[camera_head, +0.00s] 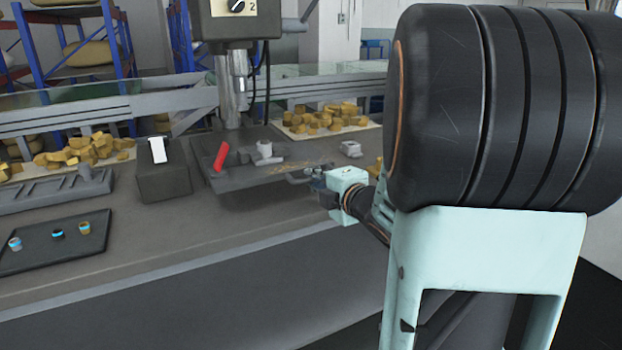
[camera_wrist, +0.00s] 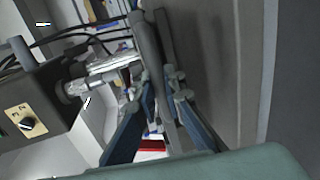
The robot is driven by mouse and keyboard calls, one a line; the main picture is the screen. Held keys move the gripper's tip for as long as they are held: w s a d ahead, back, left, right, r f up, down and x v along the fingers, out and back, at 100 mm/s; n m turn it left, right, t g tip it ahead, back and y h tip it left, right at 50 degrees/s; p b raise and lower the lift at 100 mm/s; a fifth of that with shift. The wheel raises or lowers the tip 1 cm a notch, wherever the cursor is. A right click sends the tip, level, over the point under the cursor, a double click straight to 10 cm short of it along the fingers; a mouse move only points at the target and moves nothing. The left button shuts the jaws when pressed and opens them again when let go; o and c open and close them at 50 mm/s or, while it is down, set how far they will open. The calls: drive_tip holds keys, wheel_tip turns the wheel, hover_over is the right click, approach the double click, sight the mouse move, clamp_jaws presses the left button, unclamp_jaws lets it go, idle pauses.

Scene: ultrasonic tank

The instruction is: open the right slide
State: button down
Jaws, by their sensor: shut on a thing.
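A machine with a grey table plate (camera_head: 255,172) stands on the bench in the head view, with a red handle (camera_head: 221,156) at its left. A thin grey bar sticks out at the plate's right end, by my gripper (camera_head: 312,182). In the wrist view my gripper's fingers (camera_wrist: 168,95) close on a long grey bar (camera_wrist: 148,45) that runs up between them. I cannot tell from these views whether this bar is the right slide's handle. The black and pale-green links of my arm cover the right of the head view.
The drill-like head (camera_head: 238,22) with a dial hangs above the plate. A dark block (camera_head: 163,182) stands to its left. A black tray (camera_head: 52,243) with small coloured cups lies at the front left. Yellow pieces are piled on boards behind. The bench front is clear.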

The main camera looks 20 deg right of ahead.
drive_tip(key=c, duration=2)
unclamp_jaws()
drive_tip(key=shift+w, duration=0.1)
drive_tip(key=shift+v, duration=3.8)
